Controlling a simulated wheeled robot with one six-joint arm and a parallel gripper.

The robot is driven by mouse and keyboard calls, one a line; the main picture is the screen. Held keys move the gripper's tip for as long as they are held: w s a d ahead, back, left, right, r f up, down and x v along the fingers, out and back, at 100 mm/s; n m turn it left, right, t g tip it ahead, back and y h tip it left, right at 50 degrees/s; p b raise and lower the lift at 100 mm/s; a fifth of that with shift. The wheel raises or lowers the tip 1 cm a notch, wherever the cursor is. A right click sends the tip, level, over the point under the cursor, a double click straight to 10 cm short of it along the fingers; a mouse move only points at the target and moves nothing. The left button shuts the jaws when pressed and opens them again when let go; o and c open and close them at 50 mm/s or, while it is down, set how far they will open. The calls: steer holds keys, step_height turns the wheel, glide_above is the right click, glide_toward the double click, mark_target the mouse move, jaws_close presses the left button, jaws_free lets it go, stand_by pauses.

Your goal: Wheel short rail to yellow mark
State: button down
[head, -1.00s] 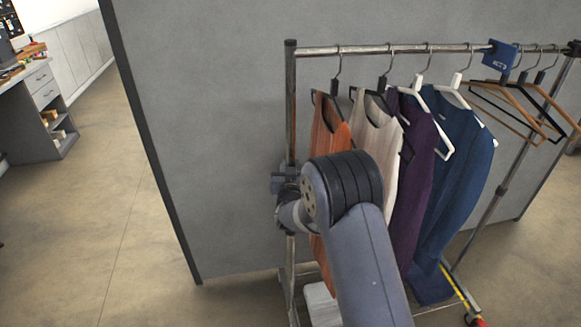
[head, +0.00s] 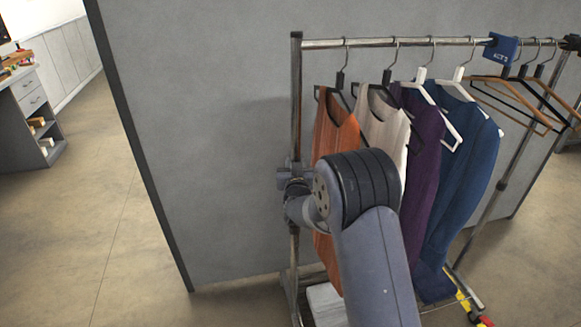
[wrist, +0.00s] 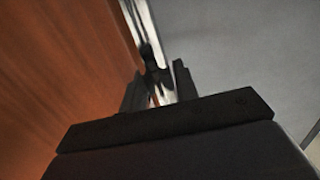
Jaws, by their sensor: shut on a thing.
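The short rail (head: 400,42) is a metal clothes rack on wheels, with orange, cream, purple and blue garments on hangers and several empty hangers at its right. A blue tag (head: 502,48) sits on its top bar. My gripper (head: 290,180) is at the rack's left upright in the head view, partly hidden behind my arm. In the wrist view my gripper (wrist: 153,85) is shut on the metal upright (wrist: 147,35), beside the orange garment (wrist: 70,70). A yellow strip (head: 463,298) with a red end shows at the rack's lower right; I cannot tell whether it is the yellow mark.
A grey partition (head: 210,130) stands close behind the rack. A grey drawer unit (head: 32,112) stands at the far left. The floor (head: 85,220) left of the partition is clear.

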steer(key=shift+a, duration=0.15)
steer(key=c, duration=1.1)
jaws_free()
steer(key=shift+a, duration=0.1)
steer(key=shift+s, duration=0.2)
steer(key=s+b, duration=0.1)
steer(key=s, duration=0.2)
steer(key=s+b, duration=0.1)
steer(key=s, duration=0.3)
steer(key=s+d+b, duration=0.1)
steer(key=s, duration=0.2)
steer(key=shift+s, duration=0.25)
